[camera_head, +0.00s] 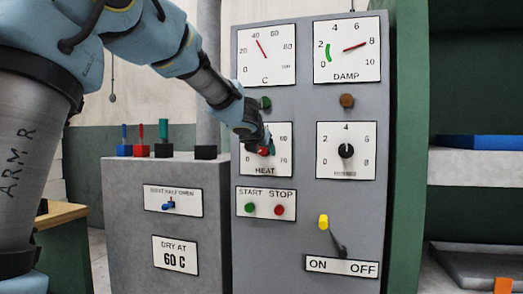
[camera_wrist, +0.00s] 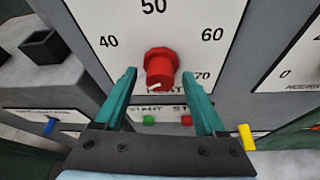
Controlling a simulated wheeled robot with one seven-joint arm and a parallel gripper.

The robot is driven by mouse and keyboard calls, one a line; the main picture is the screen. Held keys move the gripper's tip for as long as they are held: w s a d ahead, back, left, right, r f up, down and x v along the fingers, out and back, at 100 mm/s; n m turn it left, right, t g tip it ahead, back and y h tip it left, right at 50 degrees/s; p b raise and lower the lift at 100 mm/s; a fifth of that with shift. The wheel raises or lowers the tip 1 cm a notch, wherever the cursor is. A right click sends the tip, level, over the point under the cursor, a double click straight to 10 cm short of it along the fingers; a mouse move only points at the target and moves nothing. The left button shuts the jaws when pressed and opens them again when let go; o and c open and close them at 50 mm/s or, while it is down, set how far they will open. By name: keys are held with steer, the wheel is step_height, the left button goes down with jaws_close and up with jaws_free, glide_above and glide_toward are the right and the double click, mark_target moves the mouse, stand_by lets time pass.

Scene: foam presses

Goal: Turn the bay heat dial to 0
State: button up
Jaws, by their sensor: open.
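The heat dial has a red knob (camera_wrist: 160,66) on a white scale plate. In the head view the plate (camera_head: 282,164), marked HEAT, shows 0 at lower left and 70 at lower right; my gripper (camera_head: 260,139) hides much of it. In the wrist view my gripper (camera_wrist: 158,76) is open, its two green fingers to the left and right of the knob, with a gap visible on each side. A white mark shows low on the knob's face; I cannot tell which number it points to.
A second dial with a black knob (camera_head: 346,151) is to the right. START (camera_head: 250,208) and STOP (camera_head: 279,210) buttons are below, near a yellow-tipped ON/OFF lever (camera_head: 324,222). A grey cabinet (camera_head: 125,210) with small blocks on top stands left.

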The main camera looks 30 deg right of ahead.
steer(key=p+v, duration=0.2)
steer(key=v, duration=0.9)
steer(key=shift+d, duration=0.1)
steer(key=a+f+m+g+y, duration=0.5)
steer(key=a+f+m, duration=1.4)
steer(key=a+f, duration=0.45)
steer(key=s+a+f+m+g+y, duration=0.35)
steer(key=s+a+f+m, duration=0.5)
steer(key=s+a, duration=0.4)
step_height(320, 180, up, 11)
steer(key=w+a+p, duration=0.1)
steer(key=a+p, duration=0.1)
steer(key=p, duration=1)
steer(key=shift+w, duration=0.15)
